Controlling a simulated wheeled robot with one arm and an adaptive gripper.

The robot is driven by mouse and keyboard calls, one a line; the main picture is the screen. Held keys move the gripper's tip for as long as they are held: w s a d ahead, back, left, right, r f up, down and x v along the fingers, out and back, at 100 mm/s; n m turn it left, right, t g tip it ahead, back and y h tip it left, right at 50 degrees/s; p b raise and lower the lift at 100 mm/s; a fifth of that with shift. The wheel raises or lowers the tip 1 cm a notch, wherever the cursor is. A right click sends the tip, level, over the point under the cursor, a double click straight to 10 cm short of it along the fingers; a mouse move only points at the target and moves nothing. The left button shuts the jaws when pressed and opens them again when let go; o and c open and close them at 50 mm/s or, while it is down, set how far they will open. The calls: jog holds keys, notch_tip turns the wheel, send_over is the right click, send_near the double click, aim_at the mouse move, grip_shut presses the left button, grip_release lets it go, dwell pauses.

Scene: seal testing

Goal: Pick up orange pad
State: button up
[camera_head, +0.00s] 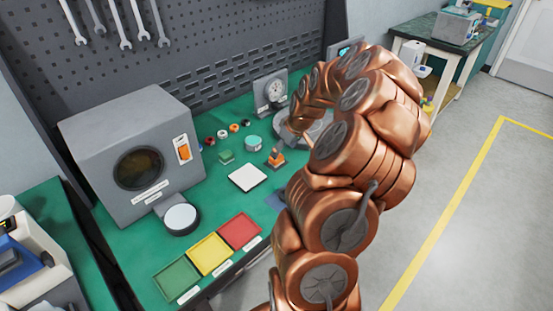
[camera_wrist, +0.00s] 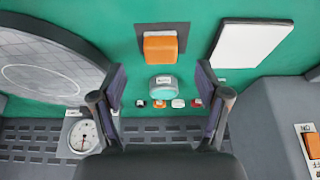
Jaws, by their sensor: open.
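The orange pad (camera_wrist: 160,48) is a small block lying on a dark square (camera_wrist: 193,30) on the green bench top. In the head view the orange pad (camera_head: 277,161) is near the middle of the bench, close to my arm. My gripper (camera_wrist: 160,82) is open and empty in the wrist view, its two dark fingers spread. The pad appears beyond the fingertips, between their lines, and I see no contact. In the head view my copper arm hides most of the gripper.
A teal-topped round container (camera_wrist: 164,88) and several small rings (camera_wrist: 178,103) are close to the pad. A white square plate (camera_head: 247,177), green block (camera_head: 226,157) and dial gauge (camera_head: 270,91) stand around. A large grey box (camera_head: 130,150) and coloured trays (camera_head: 209,253) are left and in front.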

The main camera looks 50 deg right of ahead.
jog(key=shift+w+p+x, duration=0.2)
jog(key=shift+p+x, duration=0.4)
jog(key=shift+x, duration=0.55)
jog(key=shift+p+x, duration=0.6)
jog(key=shift+x, duration=1.15)
jog(key=shift+w+r, duration=0.1)
jog(key=shift+w, duration=0.05)
jog(key=c, duration=1.2)
jog(key=shift+r, duration=0.15)
jog(key=shift+r+b, duration=0.9)
jog(key=shift+r, duration=0.65)
jog(key=s+a+b, duration=0.1)
jog(key=s+a, duration=0.2)
jog(key=s, duration=0.1)
jog(key=s+a+r+b, duration=0.1)
jog(key=s+a+b, duration=0.1)
jog(key=s+a, duration=0.2)
jog(key=s+a+b, duration=0.1)
jog(key=s+a, duration=0.2)
jog(key=s, duration=0.1)
jog(key=shift+a+r, duration=0.25)
jog(key=shift+r, duration=0.05)
jog(key=shift+s, duration=0.1)
